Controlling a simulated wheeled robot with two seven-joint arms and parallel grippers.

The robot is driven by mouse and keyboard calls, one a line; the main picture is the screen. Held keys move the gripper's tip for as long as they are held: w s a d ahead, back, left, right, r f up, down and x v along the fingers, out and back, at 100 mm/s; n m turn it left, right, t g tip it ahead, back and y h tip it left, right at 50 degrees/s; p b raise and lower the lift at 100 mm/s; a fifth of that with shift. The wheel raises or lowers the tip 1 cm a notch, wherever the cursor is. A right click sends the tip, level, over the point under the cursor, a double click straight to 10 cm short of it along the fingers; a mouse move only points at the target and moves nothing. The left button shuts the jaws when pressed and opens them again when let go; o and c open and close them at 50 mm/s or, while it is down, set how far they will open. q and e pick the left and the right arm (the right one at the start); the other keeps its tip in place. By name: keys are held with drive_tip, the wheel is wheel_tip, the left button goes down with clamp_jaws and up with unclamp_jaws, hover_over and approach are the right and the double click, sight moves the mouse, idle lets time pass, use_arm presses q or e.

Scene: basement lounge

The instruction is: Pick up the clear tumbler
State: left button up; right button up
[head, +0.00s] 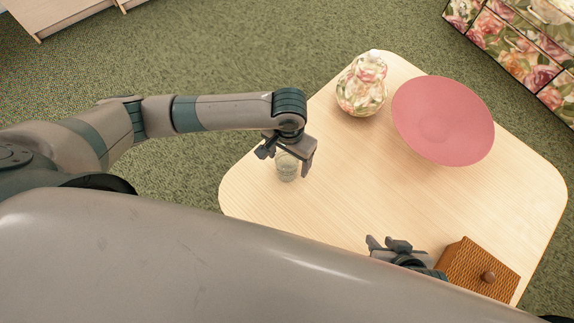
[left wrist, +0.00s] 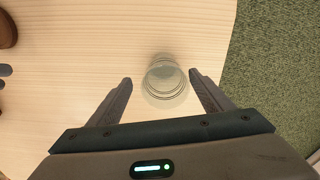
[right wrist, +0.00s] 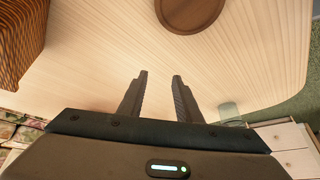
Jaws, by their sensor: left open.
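The clear tumbler (head: 287,172) stands upright on the pale wooden table near its left edge. My left gripper (head: 286,158) is open above it, with the fingers coming down from the arm. In the left wrist view the tumbler (left wrist: 165,84) shows between the spread fingertips of the left gripper (left wrist: 161,78), nearer the right finger; I cannot tell if they touch it. My right gripper (head: 389,245) is open and empty near the table's front side; its parted fingers (right wrist: 160,77) show in the right wrist view.
On the table (head: 355,190) stand a floral vase (head: 361,88), a pink dish (head: 442,120) and a woven brown box with a knob (head: 478,268). A round brown thing (right wrist: 189,10) shows in the right wrist view. The table's middle is clear. My body hides its front.

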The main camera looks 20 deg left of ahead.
sight(287, 165)
use_arm(q)
drive_tip(key=f, duration=0.2)
drive_tip(key=f+b, duration=0.1)
drive_tip(key=f, duration=0.1)
drive_tip(key=shift+w+a, duration=0.3)
use_arm(e)
drive_tip(key=shift+w+a+t, duration=0.5)
drive_tip(key=shift+w+a, duration=0.1)
drive_tip(key=shift+a, duration=0.05)
use_arm(q)
drive_tip(key=shift+f, duration=0.5)
use_arm(e)
drive_tip(key=shift+a+r+y, duration=0.15)
drive_tip(key=shift+a+y, duration=0.15)
drive_tip(key=shift+a, duration=0.1)
drive_tip(key=shift+s, duration=0.2)
use_arm(q)
drive_tip(key=c, duration=1.1)
use_arm(e)
drive_tip(key=shift+d, duration=0.25)
use_arm(q)
drive_tip(key=shift+c, duration=0.6)
use_arm(e)
drive_tip(key=shift+w, duration=0.25)
drive_tip(key=shift+w, duration=0.1)
use_arm(q)
drive_tip(key=shift+r, duration=0.1)
use_arm(e)
drive_tip(key=shift+r, duration=0.1)
